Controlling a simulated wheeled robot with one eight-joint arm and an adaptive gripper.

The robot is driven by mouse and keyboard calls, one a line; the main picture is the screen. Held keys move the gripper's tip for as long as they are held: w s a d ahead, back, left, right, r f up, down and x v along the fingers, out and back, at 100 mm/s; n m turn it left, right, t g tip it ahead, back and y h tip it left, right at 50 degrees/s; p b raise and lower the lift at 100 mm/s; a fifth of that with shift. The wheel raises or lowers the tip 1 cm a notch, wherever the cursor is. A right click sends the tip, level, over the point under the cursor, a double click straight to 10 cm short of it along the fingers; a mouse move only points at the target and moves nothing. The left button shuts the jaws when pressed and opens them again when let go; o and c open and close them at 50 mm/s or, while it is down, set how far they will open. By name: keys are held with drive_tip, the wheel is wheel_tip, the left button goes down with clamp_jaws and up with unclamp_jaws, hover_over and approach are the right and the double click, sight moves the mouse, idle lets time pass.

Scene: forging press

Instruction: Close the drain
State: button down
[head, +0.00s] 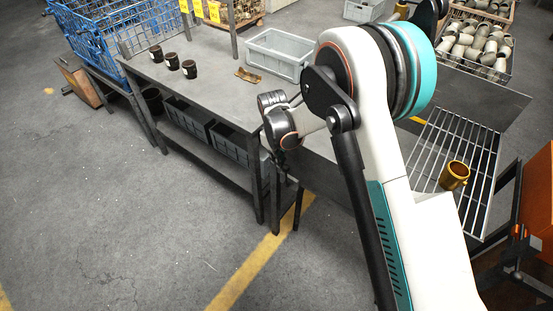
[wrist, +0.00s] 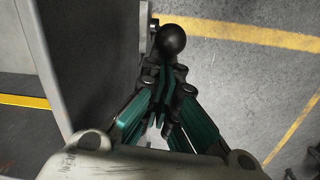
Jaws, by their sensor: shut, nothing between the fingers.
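In the wrist view, a round black ball knob (wrist: 173,40) sits just beyond my fingertips, in the middle near the top. A pale metal bar or bracket (wrist: 146,32) is beside it on the left; I cannot tell how they join. My gripper (wrist: 168,82) is shut and empty, its green-sided fingers together just short of the knob. I cannot tell whether they touch it. In the head view, my arm's end is by the dark table's near right corner, and my fingers and the knob cannot be made out. No drain can be clearly identified.
A dark metal table (head: 205,75) carries several dark cups, a brown piece (head: 247,75) and a grey bin (head: 279,54). A wire rack (head: 450,140) with a golden cup (head: 454,175) is on the right. The floor (head: 110,200) at the left front is clear.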

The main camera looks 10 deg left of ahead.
drive_tip(key=shift+s+d+t+y+b, duration=0.2)
drive_tip(key=shift+s+d+y, duration=0.1)
drive_tip(key=shift+d+y, duration=0.3)
drive_tip(key=shift+s+d+t+y+b, duration=0.2)
drive_tip(key=shift+s+d+y, duration=0.15)
drive_tip(key=shift+d, duration=0.45)
drive_tip(key=s+d+f+b, duration=0.1)
drive_tip(key=s+d+b, duration=0.1)
drive_tip(key=d, duration=0.3)
drive_tip(key=shift+d, duration=0.3)
drive_tip(key=shift+s+y, duration=0.1)
drive_tip(key=shift+y, duration=0.15)
